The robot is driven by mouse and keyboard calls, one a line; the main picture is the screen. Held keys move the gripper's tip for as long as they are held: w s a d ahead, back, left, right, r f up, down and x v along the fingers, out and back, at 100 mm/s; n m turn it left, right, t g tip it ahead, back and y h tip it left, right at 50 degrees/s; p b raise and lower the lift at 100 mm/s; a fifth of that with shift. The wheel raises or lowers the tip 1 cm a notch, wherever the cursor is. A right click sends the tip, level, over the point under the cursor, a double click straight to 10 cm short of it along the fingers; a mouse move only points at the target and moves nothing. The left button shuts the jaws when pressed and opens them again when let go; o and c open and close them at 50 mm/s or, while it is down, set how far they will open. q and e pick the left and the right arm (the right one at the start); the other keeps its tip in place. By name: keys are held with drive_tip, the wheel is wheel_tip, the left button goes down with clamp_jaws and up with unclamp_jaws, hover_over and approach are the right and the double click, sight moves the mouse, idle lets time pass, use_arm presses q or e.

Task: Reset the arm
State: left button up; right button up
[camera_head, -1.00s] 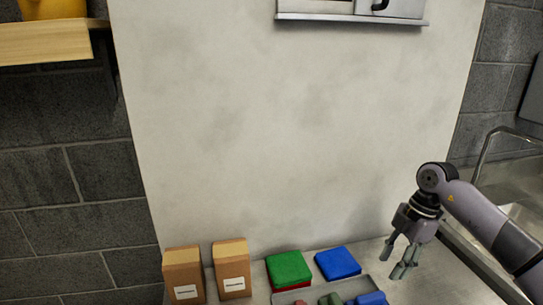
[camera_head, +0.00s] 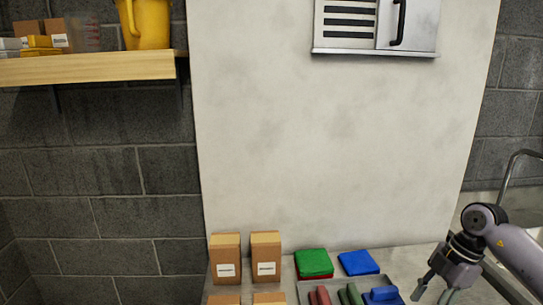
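My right gripper (camera_head: 433,291) is at the lower right, its arm coming in from the right edge. Its fingers point down and stand apart, with nothing seen between them. It hangs to the right of the grey tray (camera_head: 386,281); the fingertips are near the bottom edge of the view. My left arm and gripper are not in view.
A green pad (camera_head: 313,262) on a red one and a blue pad (camera_head: 358,262) lie behind the tray. The tray holds red, green and blue pieces (camera_head: 381,295). Cardboard boxes (camera_head: 226,259) stand left. A shelf (camera_head: 90,68) and wall cabinet (camera_head: 375,25) are above; a tap (camera_head: 510,175) is right.

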drive_tip(key=w+a+n+t+y, duration=0.2)
drive_tip(key=a+n+y, duration=0.35)
drive_tip(key=a, duration=1.25)
drive_tip(key=a+r+m+t+y, duration=0.6)
drive_tip(key=a+r+t+y, duration=0.2)
drive_tip(key=a+r+t, duration=0.15)
drive_tip(key=w+d+f+m+t+h, duration=0.1)
drive_tip(key=d+f+m+t+h, duration=0.2)
drive_tip(key=d+m+t+h, duration=0.7)
drive_tip(key=s+d+f+m+g+h, duration=0.3)
drive_tip(key=s+f+m+g+h, duration=0.1)
drive_tip(key=f, duration=0.3)
drive_tip(key=s+d+f+m+g+h, duration=0.2)
drive_tip(key=s+f+m+g+h, duration=0.15)
drive_tip(key=f, duration=0.25)
drive_tip(key=s+a+f+g, duration=0.1)
drive_tip(key=s+f+g, duration=0.45)
drive_tip(key=s, duration=0.55)
drive_tip(key=s+f+g, duration=0.5)
drive_tip(key=s+f, duration=0.1)
drive_tip(key=s, duration=0.4)
wheel_tip(320, 180, down, 27)
drive_tip(key=s+g, duration=0.1)
drive_tip(key=s, duration=0.2)
drive_tip(key=s+d+f+g, duration=0.1)
drive_tip(key=s+d+f, duration=0.1)
drive_tip(key=s+f, duration=1.3)
drive_tip(key=shift+s+d+f+n, duration=0.2)
drive_tip(key=shift+s+d+n, duration=0.2)
